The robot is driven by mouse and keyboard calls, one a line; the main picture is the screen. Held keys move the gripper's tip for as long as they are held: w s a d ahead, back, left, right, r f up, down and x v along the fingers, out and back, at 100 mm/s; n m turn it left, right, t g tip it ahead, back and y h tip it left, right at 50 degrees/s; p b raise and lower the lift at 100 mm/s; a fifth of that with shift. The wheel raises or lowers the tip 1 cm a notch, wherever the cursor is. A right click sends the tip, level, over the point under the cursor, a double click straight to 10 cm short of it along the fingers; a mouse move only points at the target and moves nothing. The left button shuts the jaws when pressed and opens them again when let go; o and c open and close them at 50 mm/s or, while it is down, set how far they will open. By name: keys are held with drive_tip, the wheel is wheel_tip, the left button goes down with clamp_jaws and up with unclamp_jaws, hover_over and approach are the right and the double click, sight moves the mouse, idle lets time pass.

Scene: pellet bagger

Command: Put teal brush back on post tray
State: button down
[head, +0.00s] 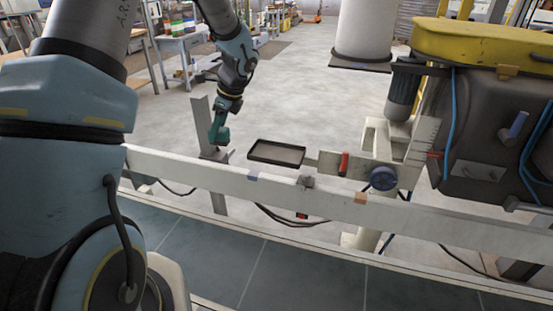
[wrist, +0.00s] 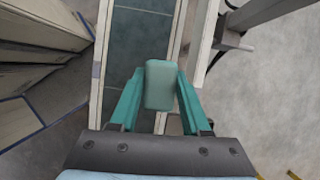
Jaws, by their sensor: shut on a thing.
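My gripper (wrist: 160,90) is shut on the teal brush (wrist: 161,75), which shows in the wrist view as a pale teal block between the two green fingers. In the head view my gripper (head: 219,130) points down just beyond the white rail, beside a grey upright post. The brush cannot be told apart from the fingers there. A shallow grey tray with a black rim (head: 277,152) lies to the right of my gripper, apart from it, and its visible surface looks empty. I cannot tell for certain that it is the post tray.
The white rail (head: 400,210) crosses in front of the tray. The grey post (head: 201,120) stands close to my gripper. A bracket with a red handle (head: 344,163) and the dark bagger machine (head: 490,130) stand at the right. The floor behind the tray is clear.

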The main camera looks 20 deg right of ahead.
drive_tip(key=s+d+r+m+t+h+b, duration=0.25)
drive_tip(key=d+m+h, duration=0.25)
drive_tip(key=d+m, duration=1)
drive_tip(key=p, duration=0.1)
approach(277, 151)
drive_tip(key=shift+w+d+r+g, duration=0.1)
drive_tip(key=shift+w+r+g, duration=0.1)
drive_tip(key=shift+w, duration=0.35)
drive_tip(key=shift+w+d+r+g, duration=0.1)
drive_tip(key=shift+w+g, duration=0.05)
drive_tip(key=shift+w, duration=0.45)
drive_tip(key=shift+a+f, duration=0.15)
drive_tip(key=shift+f, duration=2.2)
drive_tip(key=shift+f, duration=0.1)
drive_tip(key=shift+c, duration=1.8)
unclamp_jaws()
